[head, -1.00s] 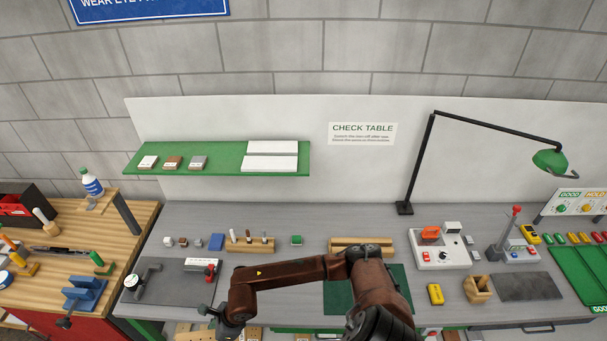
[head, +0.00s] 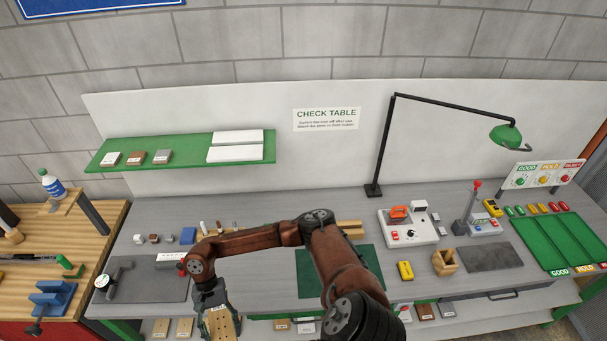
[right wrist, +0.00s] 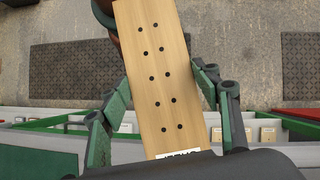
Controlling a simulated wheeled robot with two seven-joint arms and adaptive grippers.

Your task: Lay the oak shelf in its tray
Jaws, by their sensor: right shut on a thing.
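A pale oak board (head: 223,325) with rows of dark holes hangs below my right gripper (head: 213,303), in front of the table at lower left in the head view. In the right wrist view, the board (right wrist: 158,60) runs lengthwise between the two green fingers of my right gripper (right wrist: 163,88), which is shut on it. A white label with dark lettering shows at its near end. A green tray (head: 545,240) lies at the right end of the table, with sections labelled GOOD, HOLD and a red one. My left gripper is out of view.
A dark green mat (head: 312,275) lies mid-table. Boards lie on a lower shelf (head: 445,323). A wooden bench (head: 100,225) stands at left.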

